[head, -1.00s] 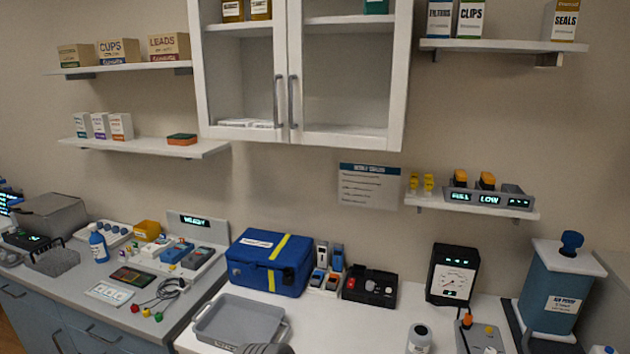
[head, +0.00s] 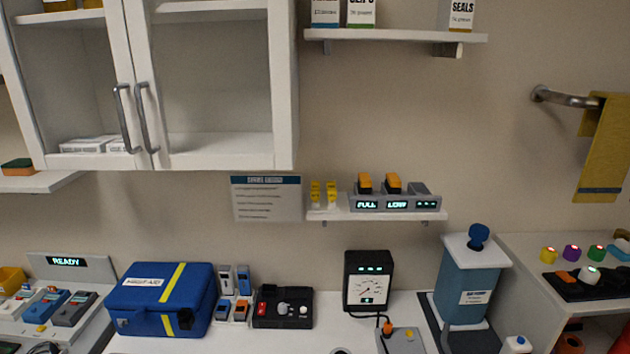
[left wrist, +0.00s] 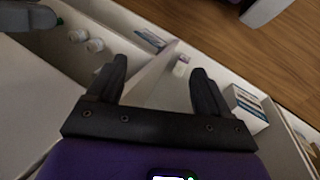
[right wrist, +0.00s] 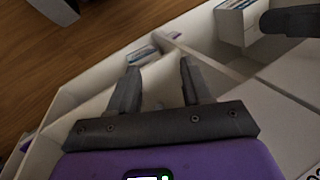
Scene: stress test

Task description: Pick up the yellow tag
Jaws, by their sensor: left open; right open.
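Two small yellow pieces, a left one (head: 315,193) and a right one (head: 331,193), stand on the small wall shelf (head: 430,215) in the head view. They are too small to tell whether either is a tag. My left gripper (left wrist: 158,75) is open and empty in the left wrist view, above white drawers or bins. My right gripper (right wrist: 159,70) is open and empty in the right wrist view, over similar white compartments. Neither gripper shows in the head view, so their distance to the yellow pieces cannot be told.
Beside the yellow pieces is a grey charger (head: 380,203) with orange-topped units. Below stand a blue first-aid case (head: 140,308), a black gauge box (head: 368,282) and a blue-grey canister (head: 468,285). A yellow towel (head: 604,150) hangs at right. A white cabinet (head: 285,90) is overhead.

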